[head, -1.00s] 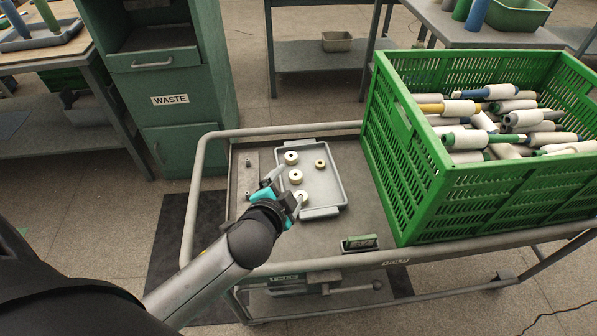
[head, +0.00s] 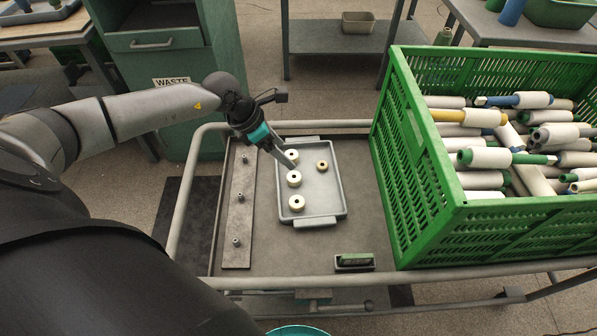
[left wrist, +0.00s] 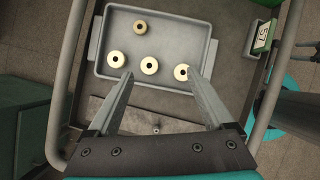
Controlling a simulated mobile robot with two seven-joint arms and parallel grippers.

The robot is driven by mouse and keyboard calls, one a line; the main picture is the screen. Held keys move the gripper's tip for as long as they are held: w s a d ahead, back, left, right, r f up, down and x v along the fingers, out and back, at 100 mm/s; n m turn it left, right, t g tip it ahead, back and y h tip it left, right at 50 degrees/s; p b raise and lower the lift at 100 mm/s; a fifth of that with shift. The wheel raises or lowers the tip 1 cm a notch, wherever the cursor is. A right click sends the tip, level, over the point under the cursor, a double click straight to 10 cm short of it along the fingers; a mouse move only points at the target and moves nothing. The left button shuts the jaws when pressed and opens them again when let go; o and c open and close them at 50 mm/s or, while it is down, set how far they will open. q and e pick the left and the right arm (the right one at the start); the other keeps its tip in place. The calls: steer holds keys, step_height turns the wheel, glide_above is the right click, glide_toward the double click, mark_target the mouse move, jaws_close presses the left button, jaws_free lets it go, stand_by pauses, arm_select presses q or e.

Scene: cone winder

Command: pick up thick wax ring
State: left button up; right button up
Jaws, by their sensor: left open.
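Several wax rings lie apart in a grey tray (head: 323,211) on the cart. Three cream rings stand in a row along its left side: a far one (head: 291,156), a middle one (head: 294,179) and a near one (head: 297,202). A smaller tan ring (head: 322,165) lies right of them. I cannot tell surely which is the thick one. My left gripper (head: 281,154) is open and empty over the tray's left edge, by the far ring. In the left wrist view its fingers (left wrist: 160,77) spread below the row, with the middle ring (left wrist: 149,65) between the tips.
A peg plate (head: 238,215) lies left of the tray. A tall green crate (head: 420,175) full of bobbins stands to the right. A small green display (head: 354,261) sits near the front rail (head: 330,281). The green waste cabinet (head: 165,60) stands behind.

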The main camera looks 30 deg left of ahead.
arm_select(q)
steer(key=a, duration=0.2)
steer(key=y+b, duration=0.1)
steer(key=b, duration=0.2)
glide_toward(295, 176)
steer(key=shift+x, duration=1.1)
steer(key=shift+w+d+f+b, duration=0.35)
steer(key=shift+w+f+b, duration=0.05)
steer(key=shift+f+b, duration=0.1)
steer(key=shift+a+b+x, duration=0.2)
steer(key=shift+b+x, duration=0.5)
steer(key=shift+x, duration=0.5)
steer(key=shift+b+x, duration=0.5)
steer(key=shift+x, duration=0.5)
steer(key=shift+f, duration=0.5)
arm_select(e)
steer(key=w+a+r, duration=0.7)
steer(key=w+r, duration=0.1)
steer(key=w, duration=0.1)
steer(key=shift+w+a+r+y, duration=0.15)
steer(key=shift+w+a+y, duration=0.15)
steer(key=shift+a+y, duration=0.1)
